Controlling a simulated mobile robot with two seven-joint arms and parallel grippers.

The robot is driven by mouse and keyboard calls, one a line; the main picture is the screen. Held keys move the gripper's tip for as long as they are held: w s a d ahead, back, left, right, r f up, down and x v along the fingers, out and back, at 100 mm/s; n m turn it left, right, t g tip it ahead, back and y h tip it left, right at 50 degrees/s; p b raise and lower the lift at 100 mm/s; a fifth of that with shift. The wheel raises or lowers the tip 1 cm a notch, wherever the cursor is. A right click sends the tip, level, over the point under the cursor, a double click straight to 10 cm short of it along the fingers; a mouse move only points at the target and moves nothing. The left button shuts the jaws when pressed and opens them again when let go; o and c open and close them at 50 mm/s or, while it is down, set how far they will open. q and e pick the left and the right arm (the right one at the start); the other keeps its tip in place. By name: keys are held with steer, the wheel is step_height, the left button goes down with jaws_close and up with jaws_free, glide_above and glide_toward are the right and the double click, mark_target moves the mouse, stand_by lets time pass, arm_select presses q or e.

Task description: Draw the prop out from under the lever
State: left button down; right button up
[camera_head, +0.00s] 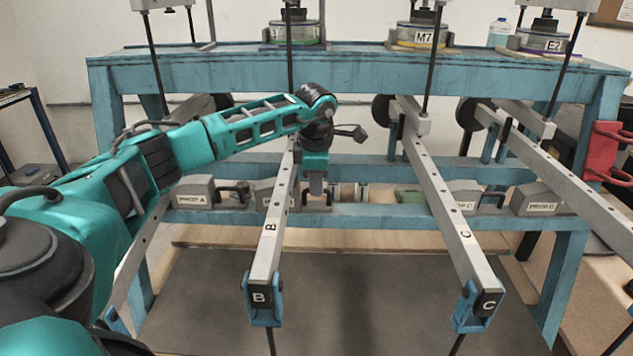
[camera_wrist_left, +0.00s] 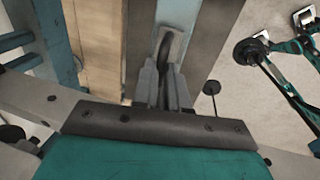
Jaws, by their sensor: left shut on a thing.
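My left gripper (camera_head: 316,186) points down just right of lever B (camera_head: 273,232), at the blue cross rail. In the left wrist view its fingers (camera_wrist_left: 163,92) are shut on a dark, curved handle (camera_wrist_left: 172,45). This appears to be the handle of the grey prop block (camera_head: 262,192) behind lever B. Lever B and my gripper hide much of that prop; whether it touches the lever cannot be told. Lever B is a long grey bar sloping toward me, with a blue bracket at its near end. My right gripper is not in view.
Prop A (camera_head: 194,191) sits left on the rail (camera_head: 370,215), its black handle facing right. Prop C (camera_head: 464,198) and prop D (camera_head: 536,200) sit to the right. Lever C (camera_head: 437,200) slopes toward me. Between levers B and C, the space in front of the rail is clear.

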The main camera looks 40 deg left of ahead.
arm_select(q)
steer(key=shift+d, duration=0.1)
stand_by(0.3)
steer(key=w+d, duration=0.2)
steer(key=w+d+p, duration=0.1)
steer(key=w+d, duration=0.1)
steer(key=d, duration=0.1)
steer(key=w+d, duration=0.2)
steer(key=d, duration=0.1)
steer(key=shift+w+r+p, duration=0.1)
steer(key=shift+w+p, duration=0.25)
steer(key=c, duration=1.3)
jaws_free()
steer(key=shift+w, duration=0.1)
steer(key=shift+o, duration=0.7)
step_height(320, 180, up, 13)
steer(key=s+d, duration=0.1)
steer(key=s, duration=0.1)
steer(key=shift+d+f+p, duration=0.2)
steer(key=shift+d+p, duration=0.1)
steer(key=shift+p, duration=0.05)
